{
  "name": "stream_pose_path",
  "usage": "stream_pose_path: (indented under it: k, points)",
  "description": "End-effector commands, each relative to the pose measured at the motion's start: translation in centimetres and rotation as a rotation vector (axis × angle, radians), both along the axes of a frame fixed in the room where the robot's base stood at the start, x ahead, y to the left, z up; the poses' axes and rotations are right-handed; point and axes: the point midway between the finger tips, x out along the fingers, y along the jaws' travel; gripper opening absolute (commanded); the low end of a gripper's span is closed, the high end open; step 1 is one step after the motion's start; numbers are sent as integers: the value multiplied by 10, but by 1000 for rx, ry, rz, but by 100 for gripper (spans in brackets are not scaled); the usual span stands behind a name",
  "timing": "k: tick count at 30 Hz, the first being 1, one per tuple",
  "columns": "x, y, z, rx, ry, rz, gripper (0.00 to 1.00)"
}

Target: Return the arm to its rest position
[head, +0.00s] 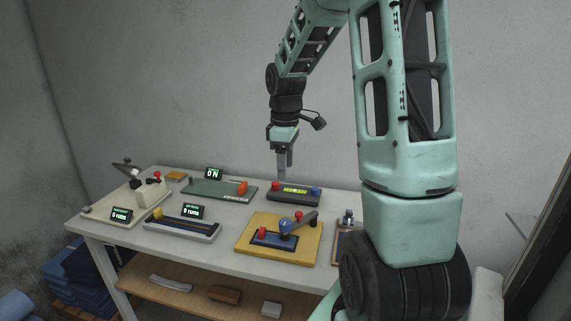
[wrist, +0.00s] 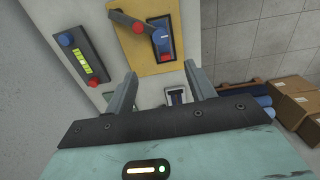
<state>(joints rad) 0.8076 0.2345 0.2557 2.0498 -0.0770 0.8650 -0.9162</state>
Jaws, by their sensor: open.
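My gripper (head: 284,163) hangs from my teal arm over the back part of the white table (head: 224,253), pointing down. In the head view its fingers end close to the dark panel with a lit yellow-green display (head: 296,191); whether they touch it I cannot tell. In the wrist view the two fingers of my gripper (wrist: 158,90) are apart with nothing between them. That view also shows the display panel (wrist: 84,58) at left and the yellow board (wrist: 125,60) with its blue-knobbed lever (wrist: 162,42) ahead.
The table carries several devices: a green board (head: 215,190), a grey slider panel (head: 180,229) and a white lever unit (head: 150,190). A lower wooden shelf (head: 190,310) holds small parts. Cardboard boxes (wrist: 293,100) stand beyond the table. Grey walls close the back and left.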

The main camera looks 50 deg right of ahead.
Motion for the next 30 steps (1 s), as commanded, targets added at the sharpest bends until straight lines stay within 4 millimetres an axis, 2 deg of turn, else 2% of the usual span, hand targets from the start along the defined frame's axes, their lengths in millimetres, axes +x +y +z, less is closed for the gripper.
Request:
stream_pose_path:
  k: [17,20,23,26,27,30]
  points:
    - [0,0,0,0,0,0,55]
    - [3,10,0,1,-1,7,55]
    - [12,43,0,5,-4,33,55]
    - [19,101,-1,13,-11,69,55]
    - [20,128,-1,16,-13,85,55]
    - [12,193,-4,27,-15,120,55]
